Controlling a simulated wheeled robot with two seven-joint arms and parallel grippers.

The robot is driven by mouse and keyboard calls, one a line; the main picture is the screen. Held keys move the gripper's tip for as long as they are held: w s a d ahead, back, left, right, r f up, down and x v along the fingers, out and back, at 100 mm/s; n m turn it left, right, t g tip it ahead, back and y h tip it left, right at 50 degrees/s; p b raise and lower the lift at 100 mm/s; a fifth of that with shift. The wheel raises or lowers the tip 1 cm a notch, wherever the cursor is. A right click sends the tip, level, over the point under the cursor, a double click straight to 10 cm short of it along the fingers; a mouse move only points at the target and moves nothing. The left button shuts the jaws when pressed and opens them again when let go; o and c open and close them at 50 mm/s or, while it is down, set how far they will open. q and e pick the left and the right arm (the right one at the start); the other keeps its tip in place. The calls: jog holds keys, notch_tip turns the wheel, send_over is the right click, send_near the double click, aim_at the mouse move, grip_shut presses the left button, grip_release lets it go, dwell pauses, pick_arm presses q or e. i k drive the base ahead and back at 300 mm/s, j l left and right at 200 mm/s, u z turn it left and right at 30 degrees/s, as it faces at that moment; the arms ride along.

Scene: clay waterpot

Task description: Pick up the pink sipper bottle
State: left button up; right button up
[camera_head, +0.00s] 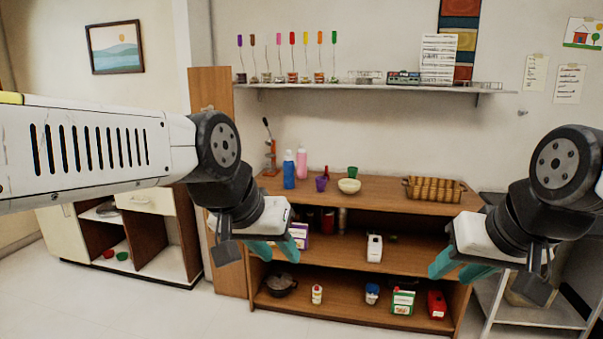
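The pink sipper bottle (302,162) stands upright on the wooden top of the shelf unit (385,190), against the wall. A blue bottle (289,171) stands just to its left and a little nearer. My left gripper (272,248) is in front of the shelf unit, below and to the left of the pink bottle in the picture, with teal fingertips and nothing seen in it. My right gripper (462,268) is far to the right of the bottle, its teal fingers apart and empty. Part of the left fingers is hidden by the gripper body.
A purple cup (321,183), a green cup (352,171), a cream bowl (349,186) and a brown basket (434,190) share the top. A red juicer-like stand (270,157) is behind left. A wall shelf (370,87) hangs above. Lower shelves hold boxes and jars.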

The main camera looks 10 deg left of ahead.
aim_at(302, 156)
jog(key=i+j+u, duration=0.1)
jog(key=i+j, duration=0.2)
jog(key=i, duration=0.3)
jog(key=i+j+u, duration=0.1)
jog(key=i+j, duration=0.2)
jog(key=i, duration=0.25)
jog(key=i+j+u, duration=0.1)
jog(key=i, duration=0.5)
jog(key=i+j+u, duration=0.15)
jog(key=i, duration=0.45)
jog(key=i+j+u, duration=0.1)
jog(key=i, duration=0.55)
jog(key=j, duration=0.1)
